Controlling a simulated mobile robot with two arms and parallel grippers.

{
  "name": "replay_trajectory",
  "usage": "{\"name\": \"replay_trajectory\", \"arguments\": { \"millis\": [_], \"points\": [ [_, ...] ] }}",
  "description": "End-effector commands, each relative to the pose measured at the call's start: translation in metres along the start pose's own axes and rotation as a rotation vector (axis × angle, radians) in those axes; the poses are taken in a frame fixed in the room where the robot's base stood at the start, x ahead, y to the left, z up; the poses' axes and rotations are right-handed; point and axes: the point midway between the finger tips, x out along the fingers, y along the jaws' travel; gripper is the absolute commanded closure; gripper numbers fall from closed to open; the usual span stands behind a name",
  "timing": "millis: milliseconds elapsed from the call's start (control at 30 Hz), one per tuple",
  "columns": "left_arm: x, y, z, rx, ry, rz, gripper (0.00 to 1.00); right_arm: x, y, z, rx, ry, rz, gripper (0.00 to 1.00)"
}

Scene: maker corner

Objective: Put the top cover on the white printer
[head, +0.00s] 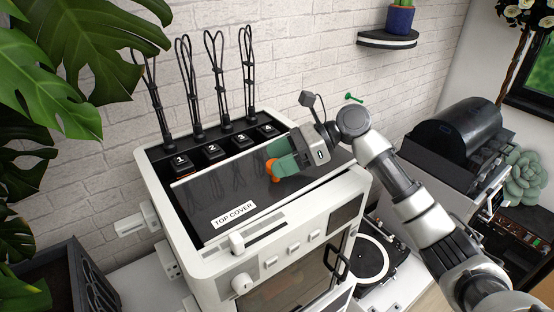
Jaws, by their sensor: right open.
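The white printer (214,266) stands in the middle of the view. The dark, glossy top cover (222,188), labelled "TOP COVER", lies over the front part of the printer's top opening. It looks slightly askew, with a dark gap at its left edge; I cannot tell whether it is seated. My right gripper (277,167) is open at the far right part of the cover. Its green fingers are close to the cover, with an orange piece at their tip; whether they touch the cover is unclear. My left gripper is out of view.
Black slots numbered 1 to 4, with looped black tubes (215,65), line the printer's back. A turntable (372,255) is at its right, a black domed machine (455,135) further right. Large plant leaves (85,45) hang at left. A wall shelf (388,40) is above.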

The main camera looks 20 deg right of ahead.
Motion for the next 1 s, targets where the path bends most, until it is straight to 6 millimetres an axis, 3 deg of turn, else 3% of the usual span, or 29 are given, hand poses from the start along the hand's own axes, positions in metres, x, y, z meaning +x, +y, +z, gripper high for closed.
{"name": "replay_trajectory", "arguments": {
  "millis": [500,700,1000],
  "points": [
    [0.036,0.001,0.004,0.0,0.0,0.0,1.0,-0.098,-0.001,-0.002,-0.001,-0.001,-0.003,0.35],
    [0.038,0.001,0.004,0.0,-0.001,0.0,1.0,-0.112,0.0,-0.001,0.0,0.0,-0.001,0.35],
    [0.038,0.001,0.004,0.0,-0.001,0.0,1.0,-0.114,0.0,0.0,0.0,-0.001,0.0,0.35]
  ]
}}
